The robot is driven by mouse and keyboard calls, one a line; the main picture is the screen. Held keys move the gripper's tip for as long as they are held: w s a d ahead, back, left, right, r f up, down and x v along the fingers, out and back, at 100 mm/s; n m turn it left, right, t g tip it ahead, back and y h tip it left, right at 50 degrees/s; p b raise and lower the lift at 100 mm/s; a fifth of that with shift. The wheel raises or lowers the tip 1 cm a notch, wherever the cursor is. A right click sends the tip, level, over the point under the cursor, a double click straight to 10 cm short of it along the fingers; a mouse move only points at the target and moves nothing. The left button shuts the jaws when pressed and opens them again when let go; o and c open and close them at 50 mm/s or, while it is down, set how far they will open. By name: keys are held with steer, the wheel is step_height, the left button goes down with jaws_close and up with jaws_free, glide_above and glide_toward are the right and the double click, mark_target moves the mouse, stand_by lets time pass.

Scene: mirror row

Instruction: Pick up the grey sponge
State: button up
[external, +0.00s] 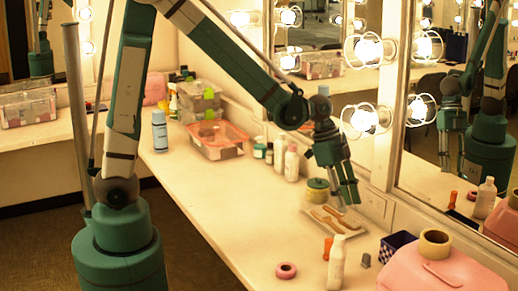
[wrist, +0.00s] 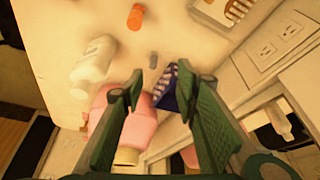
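A small grey piece (external: 366,261), which looks like the grey sponge, lies on the counter in the external view, between a white bottle and a dark blue box. It also shows in the wrist view (wrist: 153,60), just beyond and between my fingertips, with nothing touching it. My gripper (external: 346,203) hangs above the counter over the shallow tray, behind and left of the grey piece in the external view. In the wrist view my gripper (wrist: 160,85) has its two green fingers wide apart with nothing held between them.
A white bottle (external: 337,262), orange item (external: 328,248), blue patterned box (external: 397,245) and pink case (external: 445,272) with a tape roll (external: 435,243) surround the grey piece. A tray (external: 334,222) lies below my gripper. The mirror wall stands close on the right. The counter's middle (external: 235,195) is clear.

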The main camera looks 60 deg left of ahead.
mark_target(367, 255)
steer(key=w+d+f+m+g, duration=0.1)
steer(key=w+d+f+m, duration=0.1)
steer(key=d+f, duration=0.5)
steer(key=shift+w+f+m+b, duration=0.15)
steer(key=shift+f+m+b, duration=0.2)
steer(key=shift+f+m, duration=0.45)
steer(key=shift+f, duration=0.2)
steer(key=shift+w+d+f+h, duration=0.15)
steer(key=shift+d+f, duration=0.1)
steer(key=shift+f, duration=0.35)
steer(key=shift+s+d+f+h, duration=0.1)
steer(key=shift+d+f+h, duration=0.1)
steer(key=shift+f, duration=0.35)
steer(key=shift+f, duration=0.1)
steer(key=shift+b+x, duration=0.85)
steer(key=shift+x, duration=1.7)
steer(key=c, duration=0.8)
